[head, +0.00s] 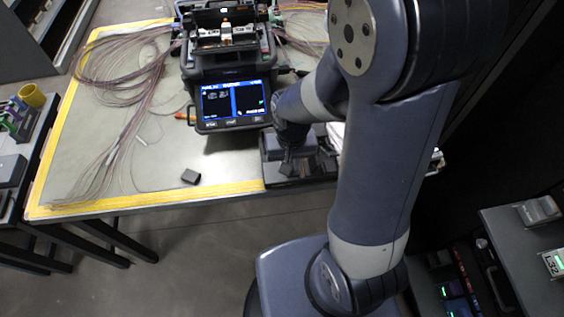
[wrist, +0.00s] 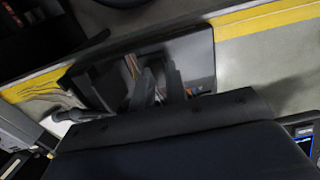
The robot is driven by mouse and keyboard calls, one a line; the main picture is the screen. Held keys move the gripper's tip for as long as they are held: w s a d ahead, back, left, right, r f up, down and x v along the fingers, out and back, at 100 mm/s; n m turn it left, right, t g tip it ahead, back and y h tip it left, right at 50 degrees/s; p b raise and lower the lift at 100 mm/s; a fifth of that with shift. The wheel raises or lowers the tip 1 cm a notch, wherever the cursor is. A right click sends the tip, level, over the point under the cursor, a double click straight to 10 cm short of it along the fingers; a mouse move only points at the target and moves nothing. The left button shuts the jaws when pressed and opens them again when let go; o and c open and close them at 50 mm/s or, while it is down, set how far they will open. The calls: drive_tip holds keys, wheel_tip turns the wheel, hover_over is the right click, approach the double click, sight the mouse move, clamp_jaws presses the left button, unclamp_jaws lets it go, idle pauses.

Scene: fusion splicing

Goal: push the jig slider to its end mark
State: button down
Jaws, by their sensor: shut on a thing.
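The jig (head: 272,172) is a low dark block at the front edge of the table, right of centre in the head view. It also shows as a dark grey body in the wrist view (wrist: 200,55). My gripper (head: 287,167) reaches down onto the jig from above. In the wrist view my gripper's fingers (wrist: 160,82) are close together over the jig and shut on its slider. The slider is mostly hidden between the fingers, and the end mark cannot be made out.
A fusion splicer (head: 232,85) with a lit screen stands behind the jig. Loose fibre bundles (head: 125,85) lie on the mat to the left. The mat's front left is mostly clear.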

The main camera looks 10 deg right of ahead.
drive_tip(key=shift+d, duration=0.1)
drive_tip(key=c, duration=1.4)
unclamp_jaws()
drive_tip(key=shift+d, duration=0.1)
wheel_tip(320, 180, up, 11)
drive_tip(key=p, duration=0.1)
drive_tip(key=shift+f, duration=0.15)
wheel_tip(320, 180, down, 11)
drive_tip(key=shift+r+b, duration=0.1)
drive_tip(key=shift+b, duration=0.4)
drive_tip(key=shift+a, duration=0.75)
